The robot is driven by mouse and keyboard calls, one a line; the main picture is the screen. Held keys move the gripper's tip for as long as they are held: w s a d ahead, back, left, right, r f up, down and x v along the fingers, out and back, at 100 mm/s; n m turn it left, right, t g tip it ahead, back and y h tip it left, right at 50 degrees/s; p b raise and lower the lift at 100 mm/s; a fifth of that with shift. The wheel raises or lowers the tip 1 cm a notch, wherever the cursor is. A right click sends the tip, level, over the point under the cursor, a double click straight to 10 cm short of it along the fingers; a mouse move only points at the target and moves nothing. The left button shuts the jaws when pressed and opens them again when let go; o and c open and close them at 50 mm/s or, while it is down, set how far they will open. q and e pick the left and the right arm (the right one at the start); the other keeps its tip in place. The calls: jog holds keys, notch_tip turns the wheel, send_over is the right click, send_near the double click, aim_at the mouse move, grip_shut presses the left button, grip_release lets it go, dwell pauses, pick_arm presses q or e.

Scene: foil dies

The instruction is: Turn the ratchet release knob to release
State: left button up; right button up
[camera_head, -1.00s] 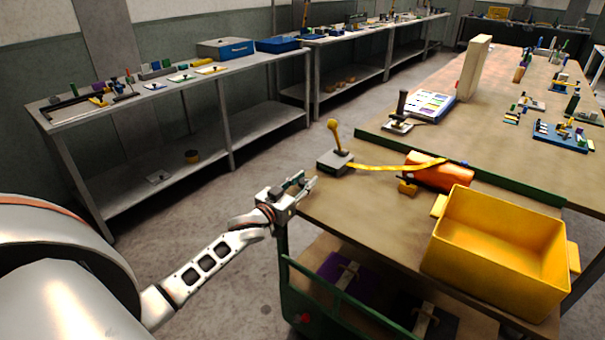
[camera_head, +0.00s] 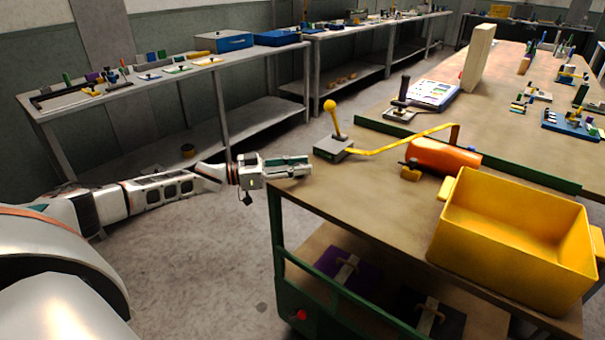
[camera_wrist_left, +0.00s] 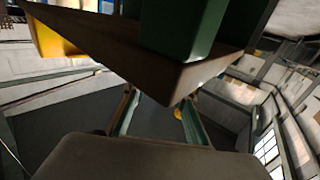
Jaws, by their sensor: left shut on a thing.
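A grey box with an upright yellow ball-topped lever (camera_head: 333,122) stands on the workbench near its left corner. A yellow strap (camera_head: 400,142) runs from it to an orange cylinder (camera_head: 445,156). A small yellow block with a dark knob (camera_head: 411,170) sits in front of the cylinder. Which of these is the release knob I cannot tell. My left gripper (camera_head: 308,168) is at the bench corner, left of and below the grey box, apart from it. In the left wrist view the brown bench corner (camera_wrist_left: 180,85) reaches between its fingers (camera_wrist_left: 160,118), shut on that corner.
A yellow bin (camera_head: 510,275) stands on the bench's front part. A green rail (camera_head: 510,170) crosses the bench behind the cylinder. A dark lever stand (camera_head: 402,105) is further back. Grey shelving (camera_head: 150,85) lines the wall. The floor between is clear.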

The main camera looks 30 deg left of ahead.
pick_arm(q)
jog(key=shift+f+m+g+h+b, duration=0.4)
jog(key=shift+f+g+h+b, duration=0.05)
jog(key=shift+g+h+b, duration=0.1)
jog(key=shift+r+b, duration=0.15)
jog(key=shift+b, duration=0.15)
jog(key=shift+d+m+g+h, duration=0.1)
jog(key=shift+m+g+h, duration=0.15)
jog(key=shift+m, duration=0.05)
jog(key=shift+r, duration=0.2)
jog(key=o, duration=1.1)
jog(key=shift+w, duration=0.1)
